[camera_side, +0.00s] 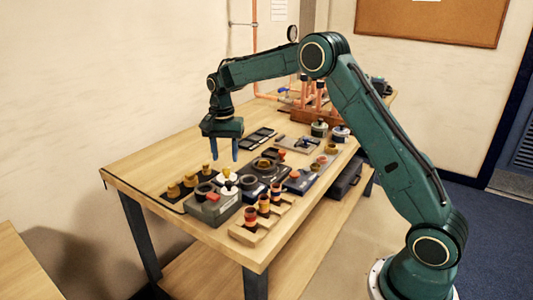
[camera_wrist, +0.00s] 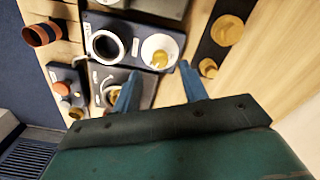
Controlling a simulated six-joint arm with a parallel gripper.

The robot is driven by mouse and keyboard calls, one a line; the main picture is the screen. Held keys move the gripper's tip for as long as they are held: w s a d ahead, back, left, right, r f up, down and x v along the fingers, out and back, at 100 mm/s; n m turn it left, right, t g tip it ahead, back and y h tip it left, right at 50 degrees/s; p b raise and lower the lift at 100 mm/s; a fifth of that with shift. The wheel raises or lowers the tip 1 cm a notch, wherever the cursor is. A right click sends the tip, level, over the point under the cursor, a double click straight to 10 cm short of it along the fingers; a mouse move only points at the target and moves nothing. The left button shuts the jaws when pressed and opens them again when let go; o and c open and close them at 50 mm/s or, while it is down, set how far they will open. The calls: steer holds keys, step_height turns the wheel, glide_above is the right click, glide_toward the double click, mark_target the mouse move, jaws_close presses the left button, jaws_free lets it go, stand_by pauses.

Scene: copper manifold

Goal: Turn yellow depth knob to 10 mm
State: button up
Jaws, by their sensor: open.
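My gripper (camera_side: 221,154) hangs over the bench with its blue fingers pointing down, apart and empty. In the wrist view, the finger tips of my gripper (camera_wrist: 157,72) are spread. A yellow knob (camera_wrist: 160,59) on a round white dial lies just beyond the gap between them. The same knob seems to be the small yellow top (camera_side: 227,172) over a white base in the side view, below my gripper. My gripper appears clear of it. Dial marks are too small to read, so I cannot tell the depth setting.
A dark ring (camera_wrist: 105,46) sits beside the dial on the same dark block. A black strip with brass parts (camera_side: 189,180) lies left of it. A wooden rack with red and orange pieces (camera_side: 263,210) stands at the front. Copper pipes (camera_side: 311,95) rise at the back. The bench's left end is bare.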

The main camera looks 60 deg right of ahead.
mark_target(226, 168)
steer(key=shift+f, duration=2.2)
steer(key=shift+c, duration=0.2)
jaws_close()
